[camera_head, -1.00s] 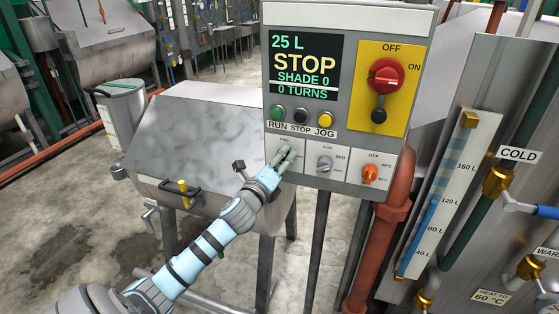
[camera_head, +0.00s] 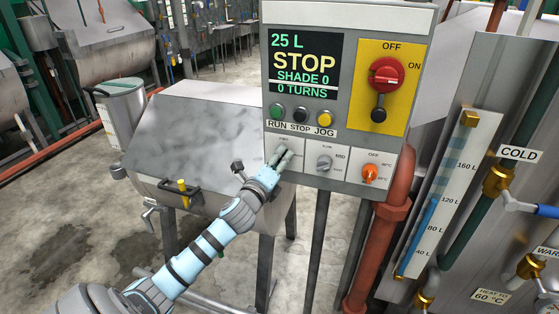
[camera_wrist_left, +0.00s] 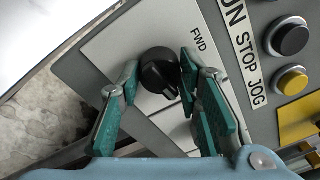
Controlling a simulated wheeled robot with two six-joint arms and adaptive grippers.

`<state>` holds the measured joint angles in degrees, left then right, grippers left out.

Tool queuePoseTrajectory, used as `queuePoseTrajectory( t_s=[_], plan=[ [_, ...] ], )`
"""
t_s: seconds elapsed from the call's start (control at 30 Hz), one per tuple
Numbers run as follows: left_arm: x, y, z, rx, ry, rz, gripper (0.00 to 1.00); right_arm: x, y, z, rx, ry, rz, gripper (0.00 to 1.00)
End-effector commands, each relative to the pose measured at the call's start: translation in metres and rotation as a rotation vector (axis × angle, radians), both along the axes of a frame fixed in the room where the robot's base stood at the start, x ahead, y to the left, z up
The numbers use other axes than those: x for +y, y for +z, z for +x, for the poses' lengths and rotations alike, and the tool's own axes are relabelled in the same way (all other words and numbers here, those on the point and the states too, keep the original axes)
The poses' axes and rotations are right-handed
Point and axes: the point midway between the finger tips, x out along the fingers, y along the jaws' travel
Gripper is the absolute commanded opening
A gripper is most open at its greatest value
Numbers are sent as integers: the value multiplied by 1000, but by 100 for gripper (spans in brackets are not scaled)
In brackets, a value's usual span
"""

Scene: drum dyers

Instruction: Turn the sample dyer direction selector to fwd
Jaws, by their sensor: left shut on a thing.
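The direction selector is a round black knob (camera_wrist_left: 160,72) on a light plate, seen in the left wrist view. The FWD label (camera_wrist_left: 197,40) is printed beside it, to its upper right there. My left gripper (camera_wrist_left: 157,70) has one teal-padded finger on each side of the knob and is shut on it. In the head view my left gripper (camera_head: 284,160) covers the knob at the lower left of the control panel (camera_head: 310,184). A pointer-like nub on the knob faces lower right in the wrist view; its exact setting is hard to tell. My right gripper is not in view.
The display (camera_head: 304,65) reads STOP, 25 L, SHADE 0, 0 TURNS. RUN, STOP and JOG buttons (camera_head: 301,115) sit just above the selector. A speed knob (camera_head: 324,162), an orange heat knob (camera_head: 370,173) and a red main switch (camera_head: 387,75) are to the right.

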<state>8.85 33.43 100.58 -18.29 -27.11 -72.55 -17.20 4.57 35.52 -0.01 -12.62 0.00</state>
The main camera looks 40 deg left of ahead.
Motion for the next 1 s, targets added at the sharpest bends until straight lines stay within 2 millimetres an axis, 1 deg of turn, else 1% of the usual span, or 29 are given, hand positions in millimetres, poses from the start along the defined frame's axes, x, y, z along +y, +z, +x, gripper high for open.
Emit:
queuePoseTrajectory(
  t_s=[0.17, 0.47, 1.0],
  plan=[
    [0, -2, 0, -40, 1, -120, 4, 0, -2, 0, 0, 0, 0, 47],
    [0, -3, 0, -132, 1, -385, 4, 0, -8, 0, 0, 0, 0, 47],
    [-1, -5, 0, -301, 3, -870, 4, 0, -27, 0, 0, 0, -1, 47]
  ],
)
